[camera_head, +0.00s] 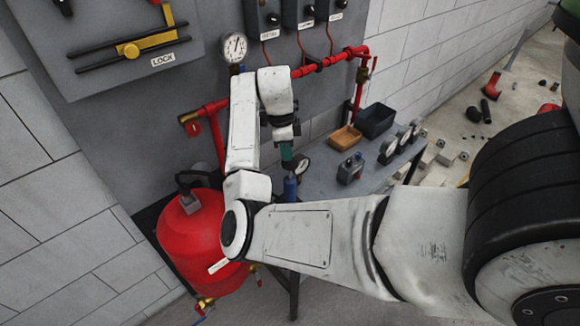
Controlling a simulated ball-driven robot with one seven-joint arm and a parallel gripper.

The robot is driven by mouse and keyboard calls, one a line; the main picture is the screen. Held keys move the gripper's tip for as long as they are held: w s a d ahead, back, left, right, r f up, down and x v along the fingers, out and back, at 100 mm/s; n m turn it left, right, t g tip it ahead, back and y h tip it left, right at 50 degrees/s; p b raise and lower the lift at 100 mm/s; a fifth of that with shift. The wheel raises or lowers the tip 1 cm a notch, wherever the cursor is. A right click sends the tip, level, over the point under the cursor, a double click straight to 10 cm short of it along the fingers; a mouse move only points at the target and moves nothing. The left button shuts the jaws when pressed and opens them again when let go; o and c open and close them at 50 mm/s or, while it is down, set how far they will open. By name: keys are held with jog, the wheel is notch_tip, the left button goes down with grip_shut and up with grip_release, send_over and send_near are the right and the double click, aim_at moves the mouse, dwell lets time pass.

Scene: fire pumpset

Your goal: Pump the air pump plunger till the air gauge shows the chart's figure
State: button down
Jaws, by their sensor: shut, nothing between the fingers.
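My gripper (286,143) points down over the bench, shut, with nothing between its fingers. A blue upright cylinder (290,188), which looks like the air pump, stands just below it. A teal part shows between my gripper and the cylinder; I cannot tell whether it is the plunger top, or whether my gripper touches it. A small round gauge (302,166) sits beside the pump, to its right; its reading is too small to make out. My forearm hides part of the pump's foot. I cannot make out a chart.
A larger wall gauge (234,47) and red pipework (330,61) are behind my arm. A red tank (192,236) stands at left.

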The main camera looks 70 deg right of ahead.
aim_at(286, 165)
jog(key=shift+f, duration=0.5)
jog(key=shift+s, duration=0.1)
jog(key=shift+f+b, duration=1.55)
jog(key=shift+f, duration=0.9)
jog(key=shift+r, duration=0.2)
jog(key=w, duration=0.2)
jog(key=w+a+r, duration=0.1)
jog(key=shift+p, duration=0.4)
notch_tip(286, 165, up, 11)
jog(key=w, duration=0.1)
jog(key=shift+a, duration=0.2)
jog(key=shift+f, duration=0.1)
